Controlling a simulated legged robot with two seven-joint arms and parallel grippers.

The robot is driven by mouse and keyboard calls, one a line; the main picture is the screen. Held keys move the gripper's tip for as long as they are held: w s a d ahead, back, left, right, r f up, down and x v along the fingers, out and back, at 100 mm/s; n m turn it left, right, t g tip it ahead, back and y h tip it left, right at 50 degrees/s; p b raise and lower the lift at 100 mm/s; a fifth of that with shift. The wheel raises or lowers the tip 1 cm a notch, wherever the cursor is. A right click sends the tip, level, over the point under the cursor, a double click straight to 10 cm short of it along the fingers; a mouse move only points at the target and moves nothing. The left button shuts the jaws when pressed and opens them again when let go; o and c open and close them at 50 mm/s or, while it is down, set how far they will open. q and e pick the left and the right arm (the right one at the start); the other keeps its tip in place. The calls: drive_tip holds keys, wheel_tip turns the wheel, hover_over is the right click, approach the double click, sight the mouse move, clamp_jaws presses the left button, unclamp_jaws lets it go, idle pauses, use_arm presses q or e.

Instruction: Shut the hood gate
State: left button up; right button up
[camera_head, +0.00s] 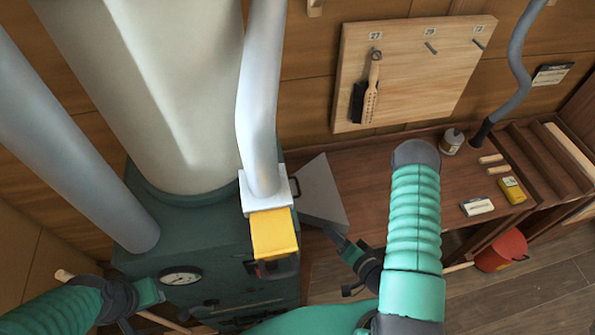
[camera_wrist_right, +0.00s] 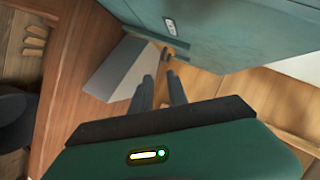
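A yellow plate (camera_head: 275,233) sticks out of the white fitting (camera_head: 241,190) at the lower end of a grey duct; it looks like the gate's slide. A grey sloped hood (camera_head: 318,190) stands beside the green machine and also shows in the right wrist view (camera_wrist_right: 117,68). My right gripper (camera_head: 340,262) is right of the yellow plate and apart from it. Its two dark fingers (camera_wrist_right: 160,80) are parted with nothing between them. A small brass-coloured piece (camera_wrist_right: 170,54) lies just beyond the tips. My left gripper (camera_head: 148,294) is low at left, fingers mostly hidden.
The green machine (camera_head: 205,240) with a gauge (camera_head: 181,276) fills the left. A wooden stick (camera_head: 64,275) passes behind my left wrist. A red bucket (camera_head: 502,250) stands on the floor at right.

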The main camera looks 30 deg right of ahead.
drive_tip(key=p+v, duration=0.4)
drive_tip(key=v, duration=1.2)
drive_tip(key=shift+s, duration=0.3)
drive_tip(key=shift+w+r, duration=0.1)
drive_tip(key=shift+r, duration=0.05)
